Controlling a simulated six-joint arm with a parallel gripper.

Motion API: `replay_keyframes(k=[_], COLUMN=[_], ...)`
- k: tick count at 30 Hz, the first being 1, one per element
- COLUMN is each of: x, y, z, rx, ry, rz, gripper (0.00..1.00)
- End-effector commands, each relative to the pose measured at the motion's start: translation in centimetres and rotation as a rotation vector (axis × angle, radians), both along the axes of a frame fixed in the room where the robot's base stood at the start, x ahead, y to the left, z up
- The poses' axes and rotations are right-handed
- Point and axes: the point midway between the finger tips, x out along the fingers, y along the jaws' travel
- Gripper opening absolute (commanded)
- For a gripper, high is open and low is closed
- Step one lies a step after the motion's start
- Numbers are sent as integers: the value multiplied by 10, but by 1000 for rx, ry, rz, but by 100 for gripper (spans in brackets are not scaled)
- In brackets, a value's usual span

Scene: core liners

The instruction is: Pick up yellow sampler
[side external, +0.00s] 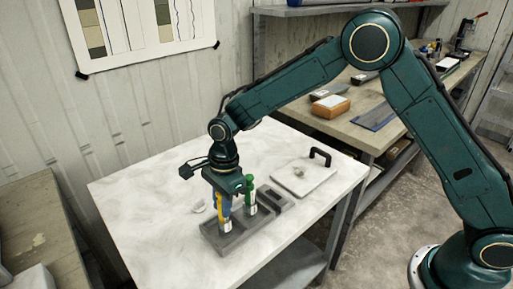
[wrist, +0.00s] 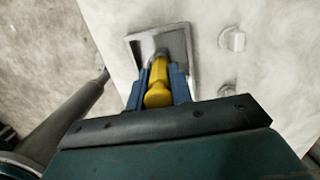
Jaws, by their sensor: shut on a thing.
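The yellow sampler (wrist: 158,82) stands between the two blue fingers of my gripper (wrist: 157,72) in the wrist view. The fingers are shut on it from both sides. In the side external view, a strip of the yellow sampler (side external: 219,206) shows beside a blue finger of my gripper (side external: 224,208). A white label shows below, at the near left end of the grey tray (side external: 236,250). I cannot tell whether the sampler's lower end is still seated in the tray. A green sampler (side external: 250,190) stands upright in the tray, just right of my gripper.
The tray lies on a white table (side external: 140,215). Small white pieces (wrist: 232,39) lie beside the tray. A pale board (side external: 304,178) with a black handle (side external: 320,156) lies further right. An orange-brown block (side external: 331,106) is on the back bench. The table's left part is clear.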

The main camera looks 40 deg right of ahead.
Motion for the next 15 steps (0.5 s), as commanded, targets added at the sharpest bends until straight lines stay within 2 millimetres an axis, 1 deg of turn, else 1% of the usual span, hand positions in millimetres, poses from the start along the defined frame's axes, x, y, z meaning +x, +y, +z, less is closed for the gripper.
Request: replay_keyframes(k=[5, 8, 11, 15], x=[0, 1, 1, 1], y=[0, 0, 0, 0], z=[8, 17, 30, 55], rx=[1, 1, 1, 2], ry=[-2, -3, -4, -5], rz=[0, 1, 0, -2], gripper=[0, 0, 0, 0])
